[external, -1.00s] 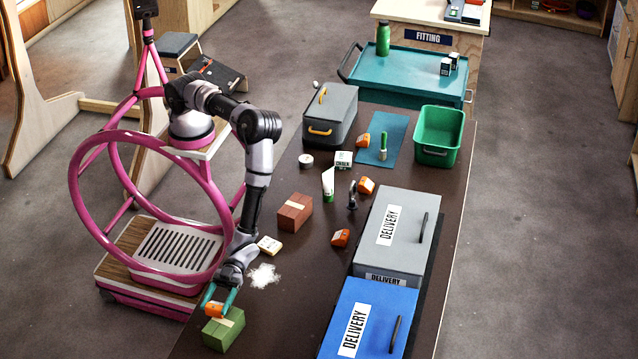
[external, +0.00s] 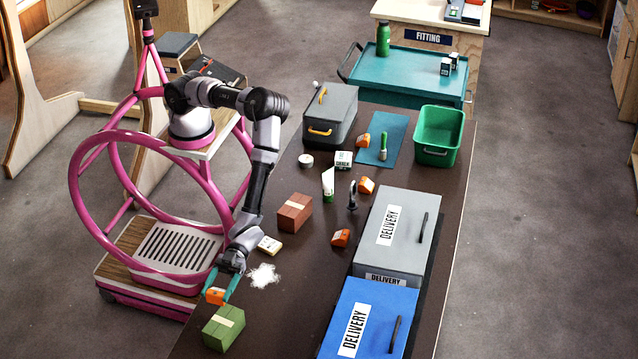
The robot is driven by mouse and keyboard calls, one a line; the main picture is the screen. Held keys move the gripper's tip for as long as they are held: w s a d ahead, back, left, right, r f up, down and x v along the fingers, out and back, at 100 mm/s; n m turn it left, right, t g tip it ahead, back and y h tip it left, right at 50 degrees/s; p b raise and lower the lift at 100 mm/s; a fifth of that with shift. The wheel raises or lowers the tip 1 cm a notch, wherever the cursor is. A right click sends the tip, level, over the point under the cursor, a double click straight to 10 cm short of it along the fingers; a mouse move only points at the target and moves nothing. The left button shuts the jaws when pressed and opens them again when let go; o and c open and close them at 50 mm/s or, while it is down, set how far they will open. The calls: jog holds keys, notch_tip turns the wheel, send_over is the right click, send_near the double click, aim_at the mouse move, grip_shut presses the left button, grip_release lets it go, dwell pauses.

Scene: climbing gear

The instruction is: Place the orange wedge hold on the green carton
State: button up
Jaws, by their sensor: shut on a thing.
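The orange wedge hold (external: 215,296) is between the teal fingers of my gripper (external: 218,292), which is shut on it. The green carton (external: 223,329), with a pale strip across its top, sits at the near left end of the dark table. The held wedge shows just above the carton's far edge in the picture, apart from its top. The exact height of the wedge over the table is hard to tell.
White powder (external: 264,275) and a small pale block (external: 269,245) lie close to my gripper. A brown brick-like box (external: 295,212) stands beyond. Other orange holds (external: 340,238) lie farther off. The blue delivery box (external: 368,318) is at right; table between it and the carton is clear.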

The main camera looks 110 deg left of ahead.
aim_at(223, 321)
notch_tip(223, 321, down, 10)
jog(key=shift+r, duration=0.1)
dwell(0.4)
jog(key=o, duration=1.5)
jog(key=shift+o, duration=0.2)
